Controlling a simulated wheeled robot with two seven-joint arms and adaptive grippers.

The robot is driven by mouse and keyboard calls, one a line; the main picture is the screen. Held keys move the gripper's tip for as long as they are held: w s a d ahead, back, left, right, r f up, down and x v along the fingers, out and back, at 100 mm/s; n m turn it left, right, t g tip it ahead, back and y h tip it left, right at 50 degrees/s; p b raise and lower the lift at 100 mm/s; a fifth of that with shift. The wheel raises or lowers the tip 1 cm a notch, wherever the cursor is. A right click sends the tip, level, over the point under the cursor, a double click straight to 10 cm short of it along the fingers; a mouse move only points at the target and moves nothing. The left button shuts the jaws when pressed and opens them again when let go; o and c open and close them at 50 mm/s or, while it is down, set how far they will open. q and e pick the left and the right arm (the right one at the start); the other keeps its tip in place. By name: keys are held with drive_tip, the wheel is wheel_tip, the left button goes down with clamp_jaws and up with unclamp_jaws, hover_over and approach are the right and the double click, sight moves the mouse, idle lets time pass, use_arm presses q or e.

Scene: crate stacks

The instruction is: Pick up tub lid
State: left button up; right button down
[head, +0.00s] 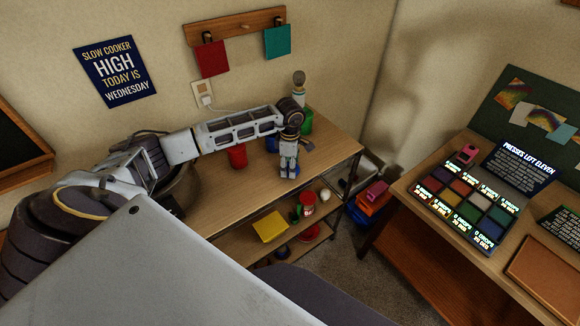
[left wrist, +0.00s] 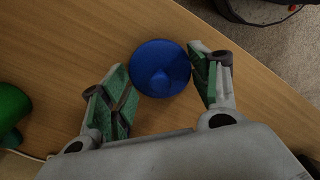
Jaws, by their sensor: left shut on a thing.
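The tub lid is a round blue disc (left wrist: 160,68) with a raised middle, seen in the left wrist view between the green-padded fingers of my left gripper (left wrist: 166,86). The gripper is shut on it, the pads at its left and right edges. In the head view my left gripper (head: 289,172) points down over the wooden shelf top near its front edge, with a little blue showing at its fingertips. I cannot tell whether the lid is clear of the wood. My right gripper is not in view.
A red tub (head: 237,157) stands left of the gripper. A green thing (head: 306,122) stands behind it; it also shows in the left wrist view (left wrist: 10,108). The lower shelf holds a yellow box (head: 270,226) and jars. A desk with coloured pads (head: 468,203) stands to the right.

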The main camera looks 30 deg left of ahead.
use_arm(q)
wheel_tip(320, 180, up, 8)
drive_tip(key=shift+r+b, duration=0.1)
drive_tip(key=shift+b, duration=0.75)
drive_tip(key=shift+r, duration=0.35)
drive_tip(key=c, duration=0.6)
drive_tip(key=shift+r, duration=0.25)
clamp_jaws()
drive_tip(key=shift+r, duration=0.2)
drive_tip(key=shift+c, duration=2.3)
unclamp_jaws()
drive_tip(key=o, duration=1.8)
drive_tip(key=shift+c, duration=0.2)
wheel_tip(320, 180, up, 12)
